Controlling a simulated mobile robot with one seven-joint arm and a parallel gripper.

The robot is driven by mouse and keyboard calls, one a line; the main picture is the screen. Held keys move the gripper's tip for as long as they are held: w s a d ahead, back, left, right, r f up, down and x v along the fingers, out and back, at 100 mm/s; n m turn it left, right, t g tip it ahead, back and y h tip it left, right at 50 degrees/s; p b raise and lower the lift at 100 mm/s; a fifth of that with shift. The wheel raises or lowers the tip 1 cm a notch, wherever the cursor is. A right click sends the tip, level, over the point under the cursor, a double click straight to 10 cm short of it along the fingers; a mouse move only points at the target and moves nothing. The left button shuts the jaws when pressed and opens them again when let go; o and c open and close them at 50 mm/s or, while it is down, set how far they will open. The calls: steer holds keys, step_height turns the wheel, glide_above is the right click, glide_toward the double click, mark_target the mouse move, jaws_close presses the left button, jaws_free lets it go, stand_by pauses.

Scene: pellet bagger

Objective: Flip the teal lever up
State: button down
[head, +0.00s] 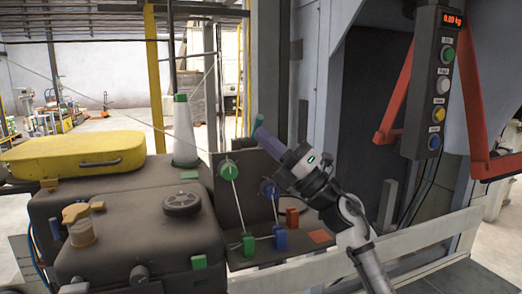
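A teal piece (258,121), which looks like the lever, stands up near the back edge of the dark upright panel. Only a short, slightly tilted length of it shows. A purple-blue cylinder (268,141) lies just in front of it and overlaps its lower part. My gripper (285,160) is at the lower right end of this cylinder, pointing up and left. Its fingers are too small and too covered to make out, so I cannot tell whether it touches or holds anything. The lever's base is hidden.
A green knob (229,170) and a blue knob (267,188) sit on rods by the dark panel, with coloured blocks below. A yellow case (72,153) and a cone (184,134) stand left. A button box (439,82) and red bars (397,92) are right.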

steer(key=shift+w+r+m+t+h, duration=0.25)
steer(key=shift+r+m+t+h, duration=0.25)
steer(key=shift+r+m+h, duration=0.4)
steer(key=shift+w+a+r+b, duration=0.2)
steer(key=shift+w+r+b, duration=0.6)
steer(key=shift+w+r, duration=0.15)
